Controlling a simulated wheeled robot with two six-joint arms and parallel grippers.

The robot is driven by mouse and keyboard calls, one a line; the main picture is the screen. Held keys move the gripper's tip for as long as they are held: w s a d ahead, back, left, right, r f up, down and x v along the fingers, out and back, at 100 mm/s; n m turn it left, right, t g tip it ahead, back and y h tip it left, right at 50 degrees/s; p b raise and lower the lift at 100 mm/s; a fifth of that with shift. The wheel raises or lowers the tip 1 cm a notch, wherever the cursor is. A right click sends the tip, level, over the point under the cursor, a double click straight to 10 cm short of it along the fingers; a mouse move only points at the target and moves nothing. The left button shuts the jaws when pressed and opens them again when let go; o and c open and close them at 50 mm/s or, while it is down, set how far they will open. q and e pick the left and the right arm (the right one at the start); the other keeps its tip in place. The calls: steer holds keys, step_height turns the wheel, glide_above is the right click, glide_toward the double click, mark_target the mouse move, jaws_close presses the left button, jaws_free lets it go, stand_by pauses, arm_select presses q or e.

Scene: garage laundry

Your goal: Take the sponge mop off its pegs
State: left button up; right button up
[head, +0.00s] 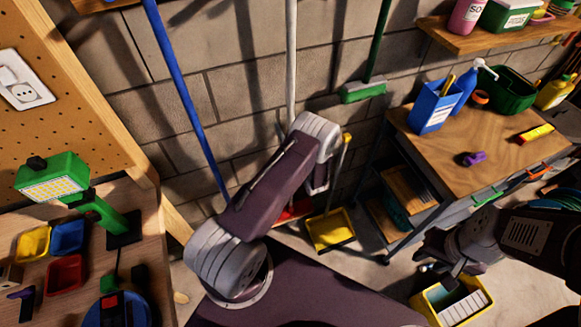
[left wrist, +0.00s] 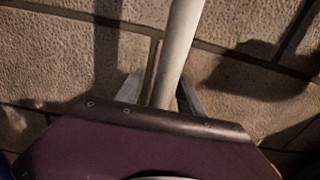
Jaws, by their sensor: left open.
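A pale pole (head: 291,55) runs down the block wall in the head view. It may be the sponge mop's handle; its lower end and any head are hidden behind my left arm. In the left wrist view the pole (left wrist: 179,50) passes between the two grey fingers of my left gripper (left wrist: 160,93). The fingers are open, one on each side of the pole; whether either touches it I cannot tell. The pegs cannot be made out. My right gripper (head: 456,268) is at the lower right, above a yellow bucket (head: 429,308); its fingers are unclear.
A blue pole (head: 176,80) hangs to the left, and a green-headed tool (head: 363,92) to the right. A yellow dustpan (head: 331,229) stands low by the wall. A wooden-topped cart (head: 490,150) is at the right, a workbench (head: 150,225) at the left.

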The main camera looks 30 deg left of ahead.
arm_select(q)
jaws_close()
steer(key=shift+r, duration=0.1)
stand_by(1.2)
